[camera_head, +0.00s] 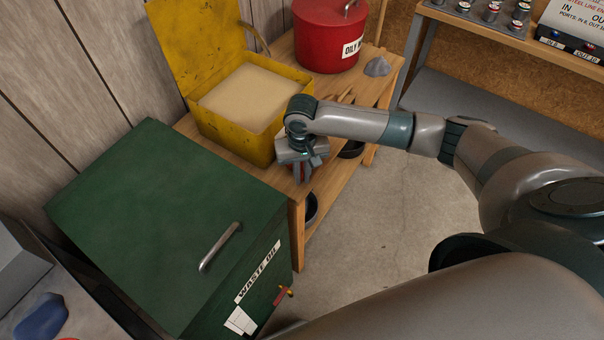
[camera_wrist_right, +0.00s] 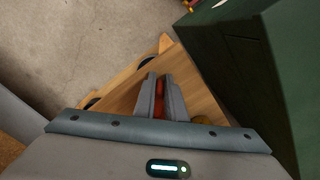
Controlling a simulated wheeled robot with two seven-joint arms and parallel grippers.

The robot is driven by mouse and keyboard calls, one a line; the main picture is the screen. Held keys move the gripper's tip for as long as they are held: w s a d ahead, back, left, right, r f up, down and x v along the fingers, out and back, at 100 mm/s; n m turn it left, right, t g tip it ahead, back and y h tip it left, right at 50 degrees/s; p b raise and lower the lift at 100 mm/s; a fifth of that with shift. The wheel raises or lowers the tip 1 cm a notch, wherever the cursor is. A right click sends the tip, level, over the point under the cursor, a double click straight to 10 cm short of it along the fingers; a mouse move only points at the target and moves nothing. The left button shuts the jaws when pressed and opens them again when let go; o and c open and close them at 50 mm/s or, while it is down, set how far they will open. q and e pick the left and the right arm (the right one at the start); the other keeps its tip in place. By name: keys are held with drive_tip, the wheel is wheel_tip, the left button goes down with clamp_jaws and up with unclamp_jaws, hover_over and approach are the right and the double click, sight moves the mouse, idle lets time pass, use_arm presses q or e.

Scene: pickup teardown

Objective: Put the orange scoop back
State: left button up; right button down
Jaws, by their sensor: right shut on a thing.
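My right gripper (camera_head: 303,168) is over the wooden bench, at the front right side of the yellow bin (camera_head: 222,135). It is shut on the orange scoop (camera_wrist_right: 160,88), of which only a narrow orange-red strip shows between the fingers (camera_wrist_right: 162,96) in the right wrist view. The rest of the scoop is hidden by the gripper. The yellow bin stands open, its lid (camera_head: 195,40) tilted up at the back, and is filled with pale sand-like material (camera_head: 250,97). My left gripper is not in view.
A green waste oil cabinet (camera_head: 150,210) stands left of the wooden bench (camera_head: 298,205). A red oily waste can (camera_head: 325,40) and a grey lump (camera_head: 377,67) are at the bench's far end. Dark round things sit on its lower level. The concrete floor (camera_head: 385,220) is clear.

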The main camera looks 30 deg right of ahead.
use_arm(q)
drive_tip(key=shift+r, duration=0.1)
use_arm(e)
drive_tip(key=c, duration=1.8)
unclamp_jaws()
drive_tip(key=shift+f, duration=0.1)
